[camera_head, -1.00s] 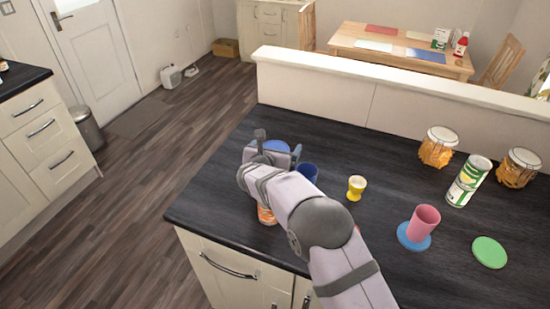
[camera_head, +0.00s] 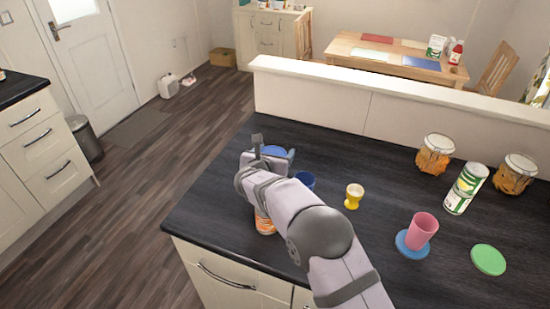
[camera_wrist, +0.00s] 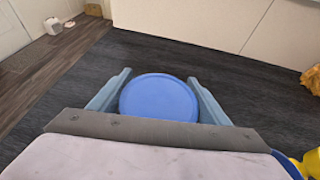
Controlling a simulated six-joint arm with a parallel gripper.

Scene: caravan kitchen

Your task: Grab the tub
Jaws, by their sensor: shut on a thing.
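The tub shows as a round blue lid (camera_wrist: 158,97) between my two fingers in the wrist view. In the head view a part of its blue top (camera_head: 276,152) shows behind my gripper (camera_head: 268,158), and the rest is hidden by my arm. My gripper (camera_wrist: 158,92) is shut on the tub, with one finger on its left side and one on its right. I cannot tell whether the tub touches the counter.
On the dark counter (camera_head: 340,165), a blue cup (camera_head: 305,180) and a yellow egg cup (camera_head: 354,196) stand right of my gripper. An orange-labelled can (camera_head: 264,222) is partly behind my arm. A low wall (camera_head: 400,95) runs behind.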

